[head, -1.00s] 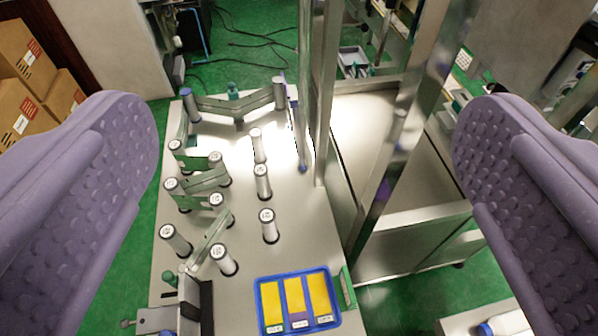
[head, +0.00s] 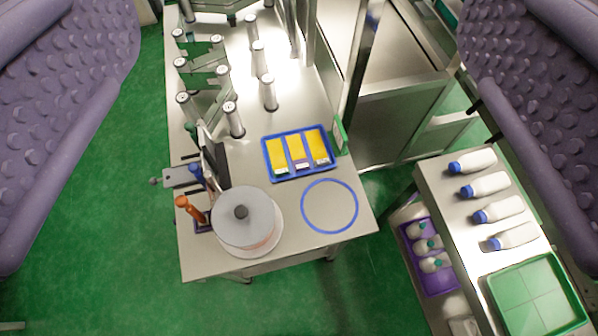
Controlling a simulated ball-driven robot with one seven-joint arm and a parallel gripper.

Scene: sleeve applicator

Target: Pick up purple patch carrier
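A blue tray (head: 266,160) lies on the steel table with three yellow patch carriers side by side in its compartments. The middle carrier (head: 296,147) has a purplish lower end with a small white label. The left carrier (head: 277,151) has a greenish lower end, and the right carrier (head: 316,143) a darker end whose colour is hard to tell. My gripper (head: 305,75) has two purple studded fingers at the left and right picture edges. It is wide open and empty, well above and apart from the tray.
A blue ring (head: 329,232) is marked on the table (head: 300,245) near the tray. A round grey-lidded pot (head: 262,222) and orange-handled tool (head: 188,208) stand left. Rollers (head: 269,92) stand behind. A side bench (head: 440,185) holds white bottles (head: 486,185) and a green tray (head: 535,300).

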